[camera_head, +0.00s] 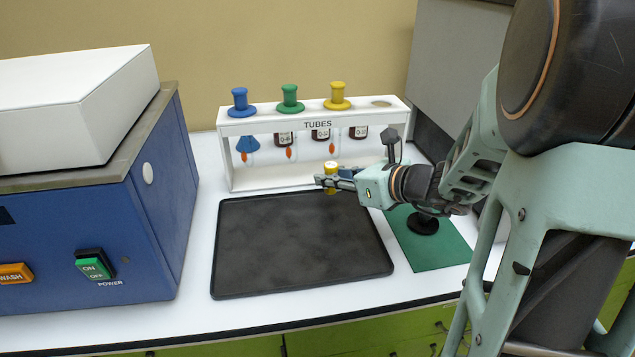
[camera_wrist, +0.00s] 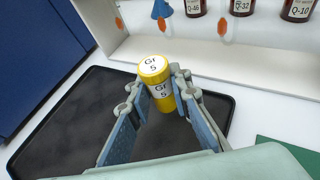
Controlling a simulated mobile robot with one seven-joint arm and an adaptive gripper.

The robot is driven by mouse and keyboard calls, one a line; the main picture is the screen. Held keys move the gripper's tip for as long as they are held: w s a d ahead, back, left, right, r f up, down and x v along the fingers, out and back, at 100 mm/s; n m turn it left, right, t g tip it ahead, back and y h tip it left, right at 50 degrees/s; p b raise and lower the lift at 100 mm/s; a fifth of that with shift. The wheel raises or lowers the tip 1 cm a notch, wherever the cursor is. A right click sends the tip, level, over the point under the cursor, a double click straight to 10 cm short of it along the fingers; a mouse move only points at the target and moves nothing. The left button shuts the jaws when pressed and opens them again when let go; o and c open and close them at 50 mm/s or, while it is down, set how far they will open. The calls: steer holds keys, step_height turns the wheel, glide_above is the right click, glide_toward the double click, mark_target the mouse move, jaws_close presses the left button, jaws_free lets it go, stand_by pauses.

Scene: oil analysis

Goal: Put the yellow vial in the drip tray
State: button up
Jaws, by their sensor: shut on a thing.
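The yellow vial (camera_head: 330,169) is a small cylinder with a yellow cap and a white label. In the wrist view the vial (camera_wrist: 156,78) stands upright between the fingers, and its labels read "Gr 5". My gripper (camera_head: 331,183) is shut on it; the blue-padded fingers (camera_wrist: 158,95) press its two sides. The black drip tray (camera_head: 300,278) lies flat on the white counter; it also shows in the wrist view (camera_wrist: 60,120). In both views the vial appears over the tray's far edge, towards its right side. The gap between vial and tray is hard to tell.
A white rack marked TUBES (camera_head: 318,124) stands behind the tray, with blue, green and yellow plungers and several brown bottles. A blue machine (camera_head: 150,215) stands left. A green mat (camera_head: 440,252) with a black stand (camera_head: 423,224) lies right. The tray's surface looks empty.

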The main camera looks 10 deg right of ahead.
mark_target(335, 193)
steer(key=shift+w+a+f, duration=0.25)
steer(key=shift+w+f, duration=0.05)
steer(key=shift+f, duration=0.2)
steer(key=shift+w+f+b, duration=0.1)
steer(key=shift+f+b, duration=0.6)
steer(key=shift+f, duration=0.85)
steer(key=shift+f, duration=0.25)
steer(key=o, duration=1)
steer(key=shift+r, duration=0.1)
